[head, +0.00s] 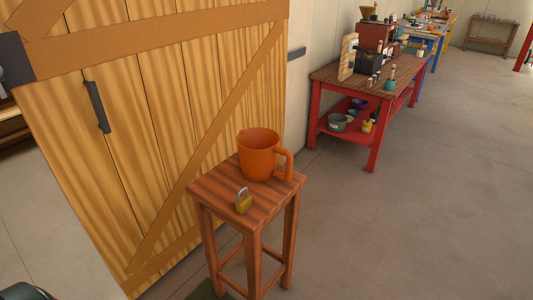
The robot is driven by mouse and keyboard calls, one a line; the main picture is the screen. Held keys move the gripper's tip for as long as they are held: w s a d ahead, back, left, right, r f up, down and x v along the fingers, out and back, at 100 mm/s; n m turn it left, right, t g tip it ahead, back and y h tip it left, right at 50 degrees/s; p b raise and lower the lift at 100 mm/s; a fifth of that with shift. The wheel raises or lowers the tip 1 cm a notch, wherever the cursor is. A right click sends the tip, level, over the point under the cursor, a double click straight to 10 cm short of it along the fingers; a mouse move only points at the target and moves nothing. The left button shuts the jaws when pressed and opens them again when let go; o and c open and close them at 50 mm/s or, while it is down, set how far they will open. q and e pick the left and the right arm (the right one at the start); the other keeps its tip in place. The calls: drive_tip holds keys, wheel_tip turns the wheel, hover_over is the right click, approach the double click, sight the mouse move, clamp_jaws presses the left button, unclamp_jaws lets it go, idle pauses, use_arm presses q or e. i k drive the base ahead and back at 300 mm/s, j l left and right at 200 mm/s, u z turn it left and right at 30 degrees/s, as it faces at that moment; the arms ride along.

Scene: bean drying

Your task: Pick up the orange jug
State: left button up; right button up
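The orange jug (258,156) stands upright on a small wooden stool (221,190), near the stool's back edge. Its handle points to the right and its open top faces up. A brass padlock (243,202) lies on the stool in front of the jug, apart from it. Neither of my grippers can be made out in the head view.
A wooden barn door (170,110) with a dark handle (97,107) stands close behind and left of the stool. A red-legged workbench (330,75) with tools and pots is at the back right. The floor (420,220) to the right is clear.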

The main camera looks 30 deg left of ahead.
sight(259, 148)
drive_tip(key=i+l+u, duration=0.45)
drive_tip(key=i+l, duration=0.35)
